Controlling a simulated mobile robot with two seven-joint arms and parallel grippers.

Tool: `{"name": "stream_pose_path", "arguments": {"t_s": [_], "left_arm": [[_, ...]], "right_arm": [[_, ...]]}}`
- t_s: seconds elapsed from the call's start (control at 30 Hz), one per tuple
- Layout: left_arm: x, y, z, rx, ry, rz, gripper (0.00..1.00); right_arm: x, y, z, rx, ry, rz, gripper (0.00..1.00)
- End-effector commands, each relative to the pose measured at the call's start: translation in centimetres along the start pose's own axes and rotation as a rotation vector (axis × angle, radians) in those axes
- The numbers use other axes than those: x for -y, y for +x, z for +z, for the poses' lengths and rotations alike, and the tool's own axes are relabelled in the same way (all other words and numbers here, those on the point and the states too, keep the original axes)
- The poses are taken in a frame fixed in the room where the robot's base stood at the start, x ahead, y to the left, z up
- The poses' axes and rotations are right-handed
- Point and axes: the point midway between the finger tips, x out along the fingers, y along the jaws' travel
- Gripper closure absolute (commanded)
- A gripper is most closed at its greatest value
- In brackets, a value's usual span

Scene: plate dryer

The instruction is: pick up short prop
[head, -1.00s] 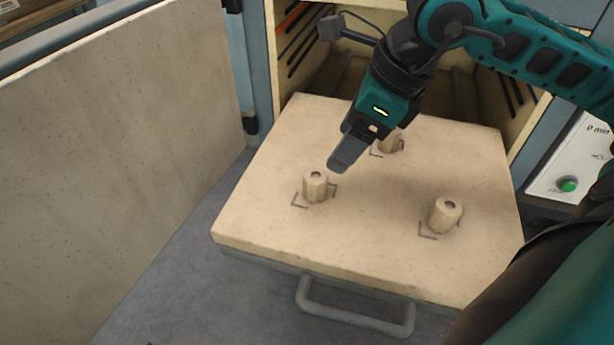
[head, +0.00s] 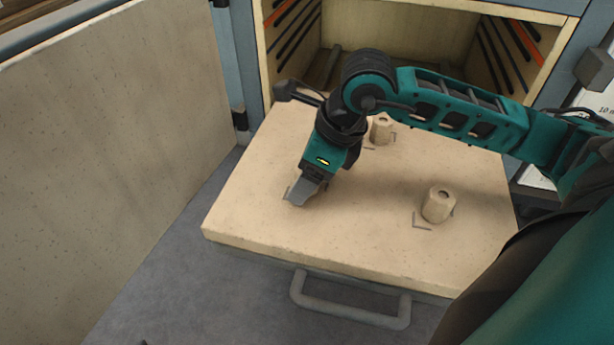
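Short beige props stand upright on a speckled beige slab (head: 262,222). One prop (head: 437,205) stands at the right front beside a corner mark. Another prop (head: 381,131) stands at the back, just right of my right gripper's wrist. My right gripper (head: 301,198) is low over the left front mark, pointing down. The third prop, seen there before, is now hidden behind the gripper. I cannot tell whether the fingers are open or shut on it. My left gripper is not in view.
The slab rests on a pulled-out shelf with a grey handle (head: 350,308) at the front. The dryer's open chamber (head: 400,45) lies behind. The open door (head: 110,160) stands at the left. The slab's front is clear.

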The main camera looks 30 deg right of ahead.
Motion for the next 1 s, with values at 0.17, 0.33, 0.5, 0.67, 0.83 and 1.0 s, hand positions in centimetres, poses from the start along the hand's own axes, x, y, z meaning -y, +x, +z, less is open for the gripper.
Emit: {"name": "stream_pose_path", "arguments": {"t_s": [0.17, 0.33, 0.5, 0.67, 0.83, 1.0], "left_arm": [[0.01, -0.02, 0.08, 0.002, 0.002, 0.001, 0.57], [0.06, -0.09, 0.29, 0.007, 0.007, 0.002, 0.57], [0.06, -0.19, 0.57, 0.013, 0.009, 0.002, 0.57], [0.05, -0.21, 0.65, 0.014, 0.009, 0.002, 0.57], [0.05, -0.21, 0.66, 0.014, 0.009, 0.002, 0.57], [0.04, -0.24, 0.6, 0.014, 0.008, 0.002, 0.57]], "right_arm": [[-0.02, -0.04, 0.0, 0.0, 0.0, 0.001, 0.36], [-0.02, -0.05, 0.0, 0.0, 0.0, 0.001, 0.52], [-0.02, -0.06, 0.0, 0.0, 0.0, 0.001, 0.68], [-0.02, -0.07, 0.0, 0.0, 0.0, 0.001, 0.83], [-0.01, -0.09, 0.03, 0.001, 0.0, 0.0, 0.88], [0.0, -0.3, 0.13, 0.002, 0.0, 0.0, 0.88]]}}
